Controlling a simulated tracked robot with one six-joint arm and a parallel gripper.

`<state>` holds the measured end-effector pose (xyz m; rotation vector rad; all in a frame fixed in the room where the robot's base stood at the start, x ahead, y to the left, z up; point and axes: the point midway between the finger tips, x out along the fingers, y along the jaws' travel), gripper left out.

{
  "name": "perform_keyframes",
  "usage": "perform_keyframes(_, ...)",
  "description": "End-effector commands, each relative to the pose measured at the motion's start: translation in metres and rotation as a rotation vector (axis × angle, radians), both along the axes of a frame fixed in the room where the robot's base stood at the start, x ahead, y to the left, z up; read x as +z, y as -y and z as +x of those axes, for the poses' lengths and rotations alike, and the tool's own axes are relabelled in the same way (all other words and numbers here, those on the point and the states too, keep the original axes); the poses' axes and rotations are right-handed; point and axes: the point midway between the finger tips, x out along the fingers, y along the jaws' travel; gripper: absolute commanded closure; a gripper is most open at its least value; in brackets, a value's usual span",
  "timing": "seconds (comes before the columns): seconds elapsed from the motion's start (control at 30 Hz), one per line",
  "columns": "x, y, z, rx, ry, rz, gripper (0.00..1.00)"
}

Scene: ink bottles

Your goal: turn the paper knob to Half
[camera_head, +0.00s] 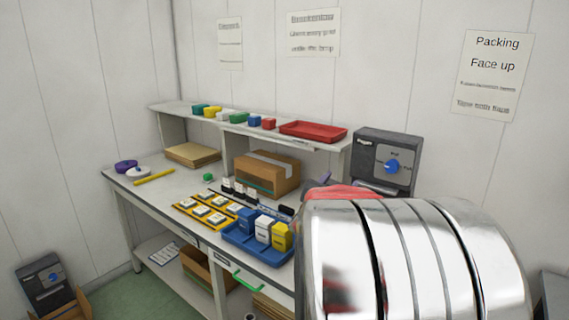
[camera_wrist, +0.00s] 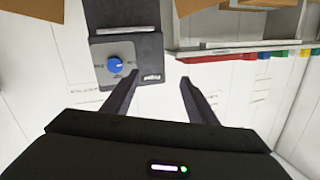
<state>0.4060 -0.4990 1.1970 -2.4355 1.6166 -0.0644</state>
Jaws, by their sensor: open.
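The dark grey paper unit (camera_head: 368,148) stands at the right end of the bench against the wall. Its round blue knob (camera_head: 391,166) has a light pointer mark, but the labels around it are too small to read. The wrist view is upside down and shows the same unit (camera_wrist: 145,48) and knob (camera_wrist: 114,65), with the pale mark towards picture right. My gripper (camera_wrist: 159,78) is open and empty. Its left finger overlaps the unit's edge in the picture, and the knob lies left of both fingers, apparently apart from them.
A red tray (camera_head: 313,131) and small coloured boxes stand on the shelf. A cardboard box (camera_head: 262,178) and a blue tray (camera_head: 238,234) with bottles are on the bench. A similar knobbed unit (camera_head: 28,286) sits low at the left. The wall above the paper unit is clear.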

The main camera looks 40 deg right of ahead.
Motion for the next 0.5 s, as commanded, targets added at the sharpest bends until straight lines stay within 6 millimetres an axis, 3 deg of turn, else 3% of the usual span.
perform_keyframes(0.03,-0.003,0.022,-0.019,-0.072,0.004,-0.020,0.47)
perform_keyframes(0.1,-0.004,0.042,-0.041,-0.151,0.009,-0.047,0.47)
perform_keyframes(0.2,-0.004,0.059,-0.062,-0.225,0.012,-0.073,0.47)
perform_keyframes(0.5,-0.003,0.064,-0.071,-0.254,0.013,-0.084,0.47)
